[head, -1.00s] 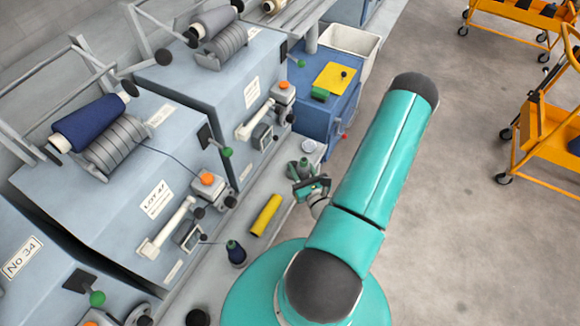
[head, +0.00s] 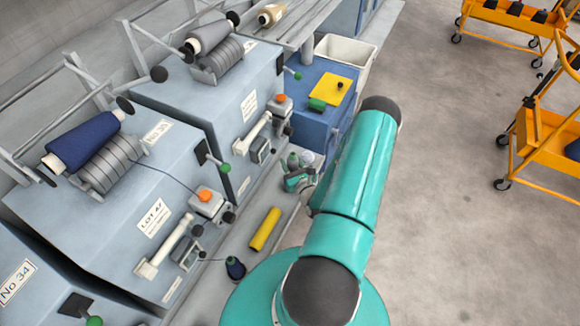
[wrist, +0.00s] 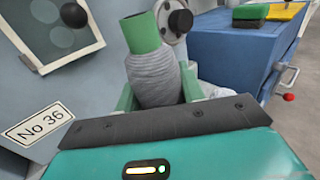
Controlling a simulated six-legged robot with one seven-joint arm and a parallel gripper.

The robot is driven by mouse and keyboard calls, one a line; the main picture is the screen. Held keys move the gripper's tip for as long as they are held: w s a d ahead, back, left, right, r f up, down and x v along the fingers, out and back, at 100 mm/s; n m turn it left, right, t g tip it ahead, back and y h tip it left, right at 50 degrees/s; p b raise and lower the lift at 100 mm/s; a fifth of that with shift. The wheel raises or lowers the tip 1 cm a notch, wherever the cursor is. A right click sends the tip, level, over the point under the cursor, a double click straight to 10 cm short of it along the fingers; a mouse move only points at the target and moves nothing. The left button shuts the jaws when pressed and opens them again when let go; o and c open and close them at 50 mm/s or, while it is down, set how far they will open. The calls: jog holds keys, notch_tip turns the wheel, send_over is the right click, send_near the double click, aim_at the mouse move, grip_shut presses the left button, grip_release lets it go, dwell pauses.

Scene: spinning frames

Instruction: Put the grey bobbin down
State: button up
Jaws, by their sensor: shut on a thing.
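The grey bobbin (wrist: 157,75) is a wound grey yarn body on a green tube, standing nearly upright in the wrist view. My gripper (wrist: 155,100) is shut on its lower part, with a green finger at each side. The bobbin's bottom is hidden behind the gripper body, so I cannot tell whether it touches the ledge. In the head view my gripper (head: 297,180) is small, at the far part of the ledge beside the machine, with the bobbin (head: 292,160) just beyond it.
A yellow bobbin (head: 264,229) and a dark blue bobbin (head: 235,267) are on the ledge nearer me. The machine with the No 36 label (wrist: 38,123) is at left. A blue cabinet (head: 318,112) with a yellow cloth (head: 331,88) stands beyond. Orange trolleys (head: 548,150) are at right.

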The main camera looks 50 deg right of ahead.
aim_at(291, 168)
jog(key=shift+w+d+f, duration=0.1)
jog(key=shift+w+f, duration=0.05)
jog(key=shift+f, duration=0.55)
jog(key=shift+w+d+f, duration=0.15)
jog(key=shift+w+f, duration=0.05)
jog(key=shift+f, duration=0.55)
jog(key=shift+w+d+f, duration=0.1)
jog(key=shift+w+f, duration=0.05)
jog(key=shift+f, duration=0.55)
jog(key=shift+f, duration=0.3)
jog(key=o, duration=1)
jog(key=shift+s+a+r, duration=0.1)
jog(key=shift+s+r, duration=0.2)
jog(key=shift+s, duration=0.05)
jog(key=v, duration=1.1)
jog(key=shift+s+a, duration=0.1)
